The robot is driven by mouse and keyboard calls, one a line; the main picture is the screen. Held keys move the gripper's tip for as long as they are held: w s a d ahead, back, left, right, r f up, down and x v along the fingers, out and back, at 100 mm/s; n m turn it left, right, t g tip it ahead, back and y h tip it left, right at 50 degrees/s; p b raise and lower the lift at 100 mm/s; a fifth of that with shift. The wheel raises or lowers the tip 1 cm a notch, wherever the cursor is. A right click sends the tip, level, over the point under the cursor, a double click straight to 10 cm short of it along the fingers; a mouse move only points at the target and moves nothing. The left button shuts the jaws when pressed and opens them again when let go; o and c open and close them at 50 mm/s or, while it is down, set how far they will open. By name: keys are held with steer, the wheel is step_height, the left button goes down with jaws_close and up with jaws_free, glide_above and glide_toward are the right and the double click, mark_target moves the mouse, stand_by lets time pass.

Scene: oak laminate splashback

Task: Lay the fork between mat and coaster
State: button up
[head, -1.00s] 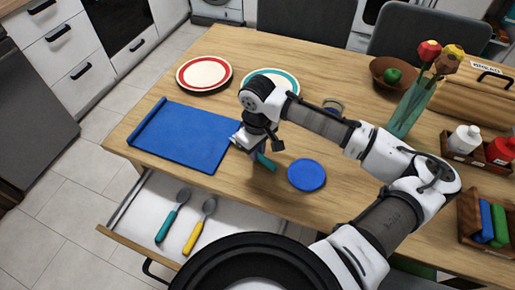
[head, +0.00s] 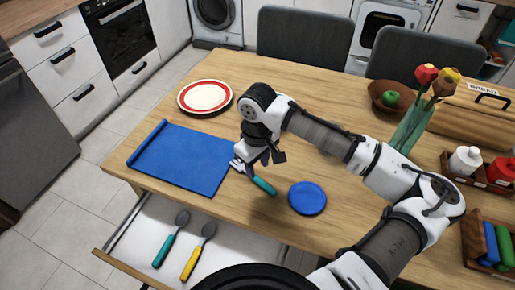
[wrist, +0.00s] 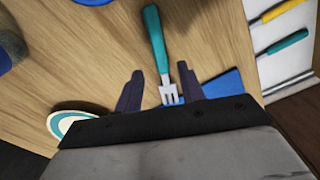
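The fork (head: 262,185), with a teal handle and pale tines, lies on the table between the blue mat (head: 185,158) and the round blue coaster (head: 307,198). Its tines are close to the mat's right edge, and its handle points toward the coaster. My gripper (head: 262,160) is over the tine end. In the wrist view my gripper (wrist: 158,85) is open, its fingers apart on either side of the fork (wrist: 156,45) and not touching it. Part of the mat (wrist: 224,86) shows behind the right finger.
An open drawer (head: 215,230) below the table edge holds a teal spoon (head: 172,238) and a yellow spoon (head: 198,250). A red-rimmed plate (head: 205,96) stands behind the mat. A glass vase with flowers (head: 412,125) is at the right.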

mark_target(257, 178)
step_height(257, 178, up, 8)
steer(key=shift+b, duration=0.35)
steer(key=shift+r, duration=0.1)
